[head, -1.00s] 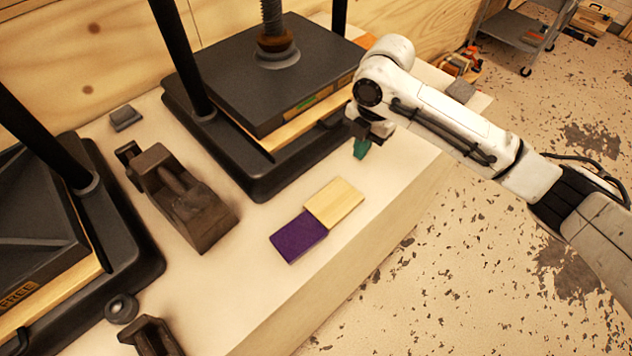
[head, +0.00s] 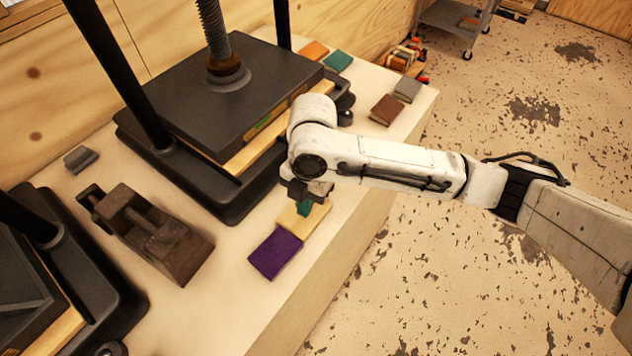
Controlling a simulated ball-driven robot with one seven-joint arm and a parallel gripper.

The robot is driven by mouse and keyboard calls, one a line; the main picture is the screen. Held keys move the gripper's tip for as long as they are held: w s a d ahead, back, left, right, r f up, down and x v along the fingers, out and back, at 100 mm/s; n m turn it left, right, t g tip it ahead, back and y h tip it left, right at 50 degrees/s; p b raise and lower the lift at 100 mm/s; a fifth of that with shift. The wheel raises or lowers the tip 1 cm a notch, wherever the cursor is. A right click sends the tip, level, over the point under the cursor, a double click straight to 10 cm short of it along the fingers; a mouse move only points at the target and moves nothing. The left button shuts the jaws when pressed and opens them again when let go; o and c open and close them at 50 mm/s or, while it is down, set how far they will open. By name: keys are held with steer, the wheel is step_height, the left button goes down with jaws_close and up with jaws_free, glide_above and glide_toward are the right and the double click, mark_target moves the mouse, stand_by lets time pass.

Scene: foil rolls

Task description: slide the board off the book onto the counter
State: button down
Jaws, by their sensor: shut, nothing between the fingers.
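The pale wooden board (head: 314,222) lies on the counter side of the press, meeting the far edge of the purple book (head: 275,253). I cannot tell how much of it rests on the book. My gripper (head: 304,209) points down at the board, with teal fingertips shut and empty. The fingertips and wrist hide part of the board. I cannot tell whether they touch it. The book lies flat on the pale counter (head: 215,315), its top uncovered.
A large black screw press (head: 245,95) stands just behind the board. A dark metal tool (head: 150,235) sits left of the book. Brown (head: 387,109) and grey (head: 407,89) books lie at the counter's far end. The counter's front edge drops to the floor close by.

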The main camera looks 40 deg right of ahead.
steer(key=shift+s+f+p, duration=0.1)
steer(key=shift+f+p, duration=0.15)
steer(key=shift+p, duration=0.1)
steer(key=shift+f+b, duration=0.45)
steer(key=shift+f, duration=0.15)
